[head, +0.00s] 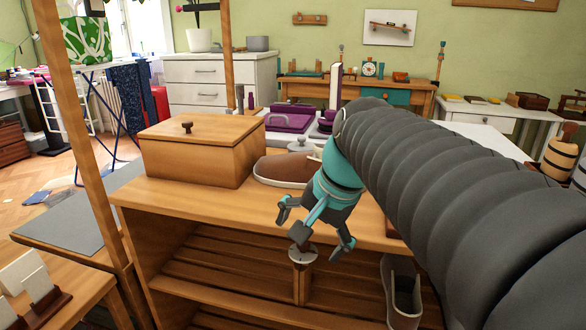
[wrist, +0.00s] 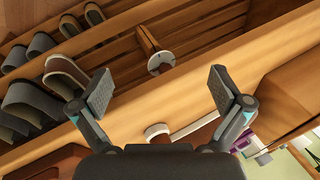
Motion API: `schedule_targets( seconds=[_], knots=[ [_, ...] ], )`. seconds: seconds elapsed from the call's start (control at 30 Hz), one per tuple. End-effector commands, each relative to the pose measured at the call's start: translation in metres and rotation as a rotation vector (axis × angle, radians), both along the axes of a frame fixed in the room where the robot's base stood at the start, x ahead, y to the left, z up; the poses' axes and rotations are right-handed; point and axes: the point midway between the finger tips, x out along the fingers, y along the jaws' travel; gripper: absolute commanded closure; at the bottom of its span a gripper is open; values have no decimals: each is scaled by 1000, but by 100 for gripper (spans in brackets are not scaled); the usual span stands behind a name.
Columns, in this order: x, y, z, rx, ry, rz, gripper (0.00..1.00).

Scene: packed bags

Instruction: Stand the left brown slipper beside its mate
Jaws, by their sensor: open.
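A brown slipper with a pale sole (head: 283,170) lies on the wooden bench top, right of the lidded box. Its right end is hidden behind my gripper in the head view. In the wrist view, a brown end and pale edge (wrist: 157,131) show just beyond my gripper's palm, largely hidden. My gripper (head: 318,243) is open and empty, in front of the bench's front edge, apart from the slipper. Its fingers are spread wide in the wrist view (wrist: 163,92).
The wooden box (head: 203,150) stands left of the slipper. Several grey slippers (wrist: 40,45) sit on the slatted shelf below; one grey slipper (head: 402,290) shows at right. A divider with a round grey disc (head: 303,254) is below my gripper. Purple items (head: 290,118) stand behind.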

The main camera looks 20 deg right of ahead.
Motion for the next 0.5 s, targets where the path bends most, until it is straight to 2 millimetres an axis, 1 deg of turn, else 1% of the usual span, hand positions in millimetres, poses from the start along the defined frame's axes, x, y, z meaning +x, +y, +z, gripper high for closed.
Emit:
schedule_targets(
  seconds=[0.03,0.17,0.27,0.3,0.37,0.4,0.5],
  knots=[
    [15,-11,15,68,27,-98,0],
    [47,-34,48,241,93,-325,0],
    [72,-60,74,389,155,-508,0],
    [82,-72,85,450,182,-579,0],
    [95,-91,99,541,222,-681,0],
    [102,-104,108,597,250,-742,0],
    [115,-135,126,721,316,-874,0]
  ],
)
